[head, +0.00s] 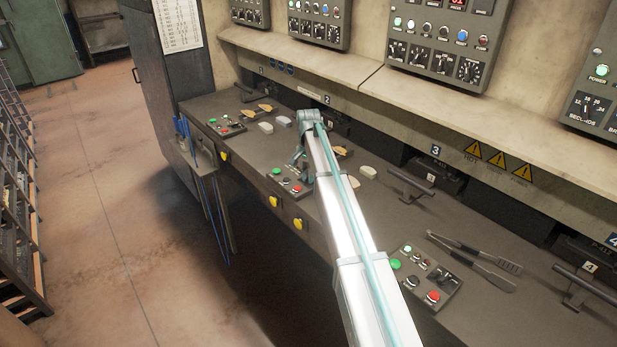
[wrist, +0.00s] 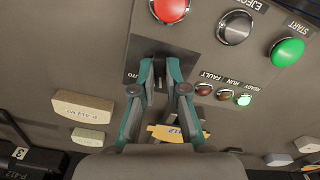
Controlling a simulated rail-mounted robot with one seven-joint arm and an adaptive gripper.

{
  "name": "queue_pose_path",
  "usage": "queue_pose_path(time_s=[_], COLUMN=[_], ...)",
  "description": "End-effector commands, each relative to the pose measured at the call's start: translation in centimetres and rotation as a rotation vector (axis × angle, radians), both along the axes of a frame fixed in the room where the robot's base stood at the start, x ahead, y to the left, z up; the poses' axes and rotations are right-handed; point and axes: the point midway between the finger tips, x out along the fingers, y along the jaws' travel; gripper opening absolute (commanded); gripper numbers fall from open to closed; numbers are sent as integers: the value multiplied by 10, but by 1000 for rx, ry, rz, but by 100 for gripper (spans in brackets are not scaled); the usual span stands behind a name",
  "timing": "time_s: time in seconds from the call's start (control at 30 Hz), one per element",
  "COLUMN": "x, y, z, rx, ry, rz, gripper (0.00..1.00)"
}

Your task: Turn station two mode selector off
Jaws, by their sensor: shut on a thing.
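The station two control panel (head: 284,187) sits on the bench below my arm in the head view. In the wrist view, the station two mode selector (wrist: 159,84) is between my fingertips on a dark plate (wrist: 143,48) marked AUTO. My gripper (wrist: 160,70) is shut on the selector, its teal fingers on either side of it. The fingers hide most of the selector, so I cannot tell its exact setting. In the head view my gripper (head: 297,161) is over the panel's upper right part.
A red button (wrist: 170,8), a grey eject button (wrist: 236,27) and a green start button (wrist: 287,51) are close to the fingers. The ready lamp (wrist: 244,99) is lit. A yellow piece (wrist: 176,133) lies under the gripper. Pale blocks (wrist: 83,106) lie to the left.

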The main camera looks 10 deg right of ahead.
Motion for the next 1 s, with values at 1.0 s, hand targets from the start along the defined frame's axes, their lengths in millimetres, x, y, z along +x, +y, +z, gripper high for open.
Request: queue_pose_path(time_s=[1.0], x=[1], y=[0], z=[1], rx=[0], ry=[-1], rz=[379], gripper=[0])
